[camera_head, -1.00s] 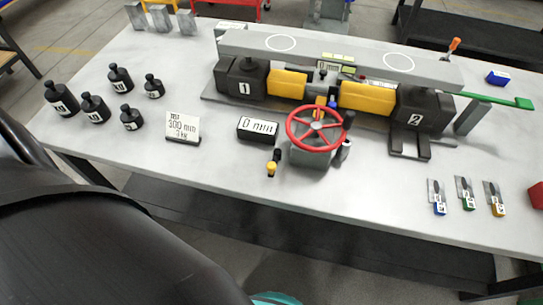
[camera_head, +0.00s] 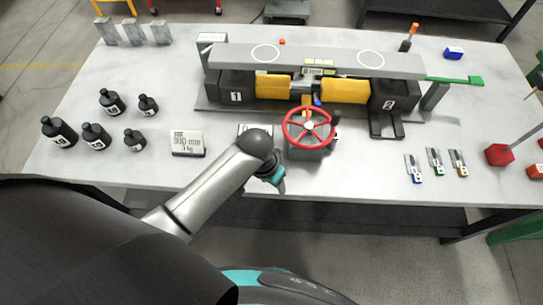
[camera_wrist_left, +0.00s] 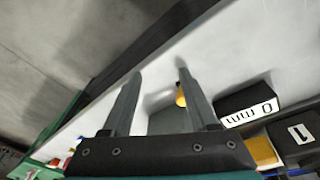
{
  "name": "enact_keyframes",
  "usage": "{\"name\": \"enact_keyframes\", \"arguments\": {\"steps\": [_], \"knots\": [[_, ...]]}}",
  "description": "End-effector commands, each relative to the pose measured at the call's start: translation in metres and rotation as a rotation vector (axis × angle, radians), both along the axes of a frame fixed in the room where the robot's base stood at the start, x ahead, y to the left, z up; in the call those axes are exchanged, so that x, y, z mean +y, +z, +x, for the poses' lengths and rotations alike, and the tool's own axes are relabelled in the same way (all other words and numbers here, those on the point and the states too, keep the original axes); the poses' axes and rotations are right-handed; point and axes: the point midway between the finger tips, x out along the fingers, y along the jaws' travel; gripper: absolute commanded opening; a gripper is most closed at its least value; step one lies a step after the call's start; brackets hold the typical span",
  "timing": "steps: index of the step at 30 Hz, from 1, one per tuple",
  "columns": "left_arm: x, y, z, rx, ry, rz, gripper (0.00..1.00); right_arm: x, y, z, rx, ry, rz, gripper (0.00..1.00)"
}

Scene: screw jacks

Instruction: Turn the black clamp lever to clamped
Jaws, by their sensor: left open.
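The red handwheel (camera_head: 308,128) stands on its grey block at the front of the screw jack. The small black lever with a yellow tip, left of the wheel, is hidden behind my left arm in the head view. In the left wrist view a yellow tip (camera_wrist_left: 181,98) shows beside the inner side of the right-hand finger; the black part of the lever is not clear. My left gripper (camera_wrist_left: 157,72) is open, its two fingers apart over the table edge, with nothing visibly held. In the head view its teal wrist (camera_head: 274,177) is just left of and below the wheel.
The display box reading 0 mm (camera_wrist_left: 246,108) is close to the fingers. Black weights (camera_head: 95,136) and a white sign (camera_head: 187,143) stand to the left. The jack beam (camera_head: 320,62) lies behind.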

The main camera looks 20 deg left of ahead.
Motion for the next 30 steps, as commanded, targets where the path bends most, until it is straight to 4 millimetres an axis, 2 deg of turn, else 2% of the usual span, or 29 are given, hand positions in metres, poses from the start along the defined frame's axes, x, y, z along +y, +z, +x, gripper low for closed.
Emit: {"name": "enact_keyframes", "arguments": {"steps": [1,6,10,14,17,20,23,30], "knots": [[-0.002,0.024,0.017,0.001,-0.025,0.008,0.59,-0.001,0.009,0.001,0.0,0.001,-0.002,0.5],[-0.006,0.085,0.047,0.052,-0.107,0.05,0.59,-0.006,0.024,0.002,-0.002,0.002,-0.008,0.5],[-0.003,0.12,0.06,0.086,-0.153,0.092,0.59,-0.006,0.032,0.001,-0.002,0.002,-0.008,0.5],[0.0,0.139,0.064,0.109,-0.173,0.121,0.59,-0.006,0.035,0.002,-0.002,0.002,-0.008,0.5],[0.001,0.141,0.065,0.116,-0.18,0.129,0.59,-0.006,0.035,0.002,-0.002,0.002,-0.008,0.5],[0.001,0.131,0.064,0.121,-0.179,0.131,0.59,-0.006,0.033,0.002,-0.003,0.002,-0.008,0.5],[0.001,0.115,0.064,0.123,-0.18,0.129,0.59,-0.006,0.03,0.002,-0.003,0.002,-0.008,0.5],[0.001,0.062,0.064,0.121,-0.179,0.128,0.59,-0.006,0.02,0.002,-0.003,0.001,-0.008,0.5]]}}
